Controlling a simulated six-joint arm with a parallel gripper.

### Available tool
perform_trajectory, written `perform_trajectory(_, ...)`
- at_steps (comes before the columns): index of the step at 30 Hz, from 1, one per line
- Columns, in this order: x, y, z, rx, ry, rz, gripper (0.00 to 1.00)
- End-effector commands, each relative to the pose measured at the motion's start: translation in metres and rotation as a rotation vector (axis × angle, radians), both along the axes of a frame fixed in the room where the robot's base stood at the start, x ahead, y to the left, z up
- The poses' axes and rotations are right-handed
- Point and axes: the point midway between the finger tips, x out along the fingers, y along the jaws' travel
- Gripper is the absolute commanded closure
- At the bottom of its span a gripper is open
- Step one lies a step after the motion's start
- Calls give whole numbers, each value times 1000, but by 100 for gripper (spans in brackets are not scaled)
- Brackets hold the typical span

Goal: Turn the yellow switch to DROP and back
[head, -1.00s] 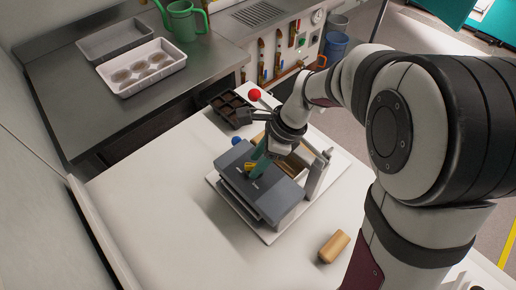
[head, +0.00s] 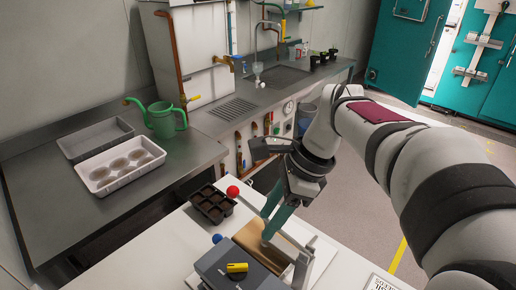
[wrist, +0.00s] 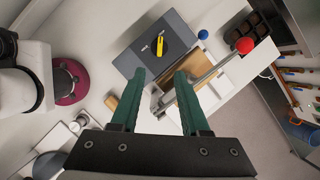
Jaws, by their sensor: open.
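The yellow switch (head: 237,268) sits on top of a dark grey box (head: 216,263) at the bottom of the head view. In the wrist view the yellow switch (wrist: 162,44) shows as a small bar on the grey box (wrist: 142,55), beside small pale marks too small to read. My gripper (head: 273,222) has green fingers and is raised above and behind the box, clear of the switch. In the wrist view my gripper (wrist: 153,78) is open and empty, with its fingers apart and the switch beyond their tips.
A lever with a red ball (head: 233,191) and a blue knob (head: 217,239) stand by the box. A dark seedling tray (head: 212,203) lies behind. A wooden cylinder (wrist: 111,103) lies on the white table. A green watering can (head: 162,118) and white tray (head: 121,165) stand on the steel bench.

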Motion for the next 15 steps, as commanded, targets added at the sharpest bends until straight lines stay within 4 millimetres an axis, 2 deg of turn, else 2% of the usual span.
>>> perform_trajectory(3, -2, 0, -1, -2, -3, 11, 54)
perform_trajectory(5, -20, 0, -3, -23, -31, 88, 54)
perform_trajectory(7, -64, -1, -13, -70, -98, 294, 54)
perform_trajectory(9, -114, -5, -31, -123, -169, 549, 54)
perform_trajectory(12, -169, -13, -60, -177, -238, 855, 54)
perform_trajectory(15, -194, -17, -77, -197, -267, 1010, 54)
